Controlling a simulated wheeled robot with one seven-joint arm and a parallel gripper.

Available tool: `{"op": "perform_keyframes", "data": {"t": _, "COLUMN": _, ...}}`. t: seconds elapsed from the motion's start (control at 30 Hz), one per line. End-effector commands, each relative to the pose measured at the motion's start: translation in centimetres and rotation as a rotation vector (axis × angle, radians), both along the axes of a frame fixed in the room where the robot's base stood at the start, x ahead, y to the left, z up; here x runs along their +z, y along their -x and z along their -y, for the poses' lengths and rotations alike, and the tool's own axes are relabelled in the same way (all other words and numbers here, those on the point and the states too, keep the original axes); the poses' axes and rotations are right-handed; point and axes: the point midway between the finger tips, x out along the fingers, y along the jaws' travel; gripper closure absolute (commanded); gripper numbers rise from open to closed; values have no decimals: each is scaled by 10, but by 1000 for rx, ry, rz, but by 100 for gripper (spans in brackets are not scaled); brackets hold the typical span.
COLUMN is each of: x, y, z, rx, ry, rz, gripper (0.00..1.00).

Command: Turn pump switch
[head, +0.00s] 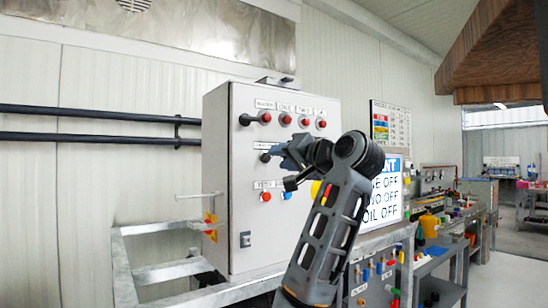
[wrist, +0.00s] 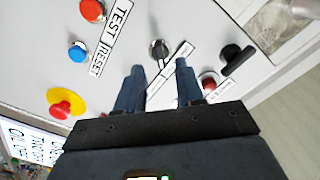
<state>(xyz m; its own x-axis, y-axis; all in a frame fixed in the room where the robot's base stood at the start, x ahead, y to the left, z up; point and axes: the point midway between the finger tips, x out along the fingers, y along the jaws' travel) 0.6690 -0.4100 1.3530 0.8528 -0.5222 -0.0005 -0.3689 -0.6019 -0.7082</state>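A grey control cabinet (head: 240,215) stands left of centre in the head view, with rows of switches and lamps on its front. A small black rotary switch (wrist: 158,48) with a white label sits on the panel. My gripper (wrist: 157,68) is open, its two dark blue fingers either side of and just short of this switch in the picture. I cannot tell whether they touch it. In the head view my gripper (head: 290,155) is in front of the panel's middle row and hides part of it. A larger black-handled switch (wrist: 237,58) is to the right; it also shows upper left on the cabinet (head: 247,120).
A red button (wrist: 92,10), a blue button (wrist: 77,50) and a yellow-based red knob (wrist: 66,103) lie left of the fingers. A red lamp (wrist: 209,82) is close to the right finger. A metal frame (head: 165,270) surrounds the cabinet's base.

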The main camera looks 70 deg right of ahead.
Motion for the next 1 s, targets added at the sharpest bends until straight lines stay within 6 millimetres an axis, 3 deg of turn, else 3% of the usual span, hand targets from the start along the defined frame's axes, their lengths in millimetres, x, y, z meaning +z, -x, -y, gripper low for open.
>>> {"op": "perform_keyframes", "data": {"t": 0.3, "x": 0, "y": -31, "z": 18, "rx": 1, "ry": 0, "rz": -1, "gripper": 63}}
{"op": "perform_keyframes", "data": {"t": 0.63, "x": 0, "y": -33, "z": 20, "rx": -1, "ry": 1, "rz": 0, "gripper": 64}}
{"op": "perform_keyframes", "data": {"t": 1.0, "x": 0, "y": -33, "z": 20, "rx": 0, "ry": 1, "rz": -1, "gripper": 99}}
